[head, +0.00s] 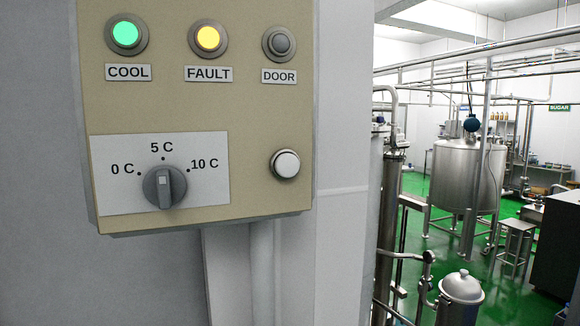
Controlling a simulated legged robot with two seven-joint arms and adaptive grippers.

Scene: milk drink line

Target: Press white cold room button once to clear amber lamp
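A beige control panel (250,120) is fixed to the grey wall in the head view. The white round button (285,164) sits at its lower right in a dark metal ring; nothing touches it. The amber lamp (208,38) above the FAULT label (209,74) is lit yellow. The green lamp (126,34) above the COOL label is lit. The lamp above the DOOR label (279,44) is grey and unlit. A grey rotary knob (164,187) sits on a white plate marked 0 C, 5 C and 10 C. Neither of my grippers shows.
A grey conduit (262,270) runs down the wall below the panel. To the right, a room with a green floor (430,245) holds a large steel tank (468,172), pipes, a steel stool (515,245) and a lidded steel vessel (461,290). The space before the panel looks clear.

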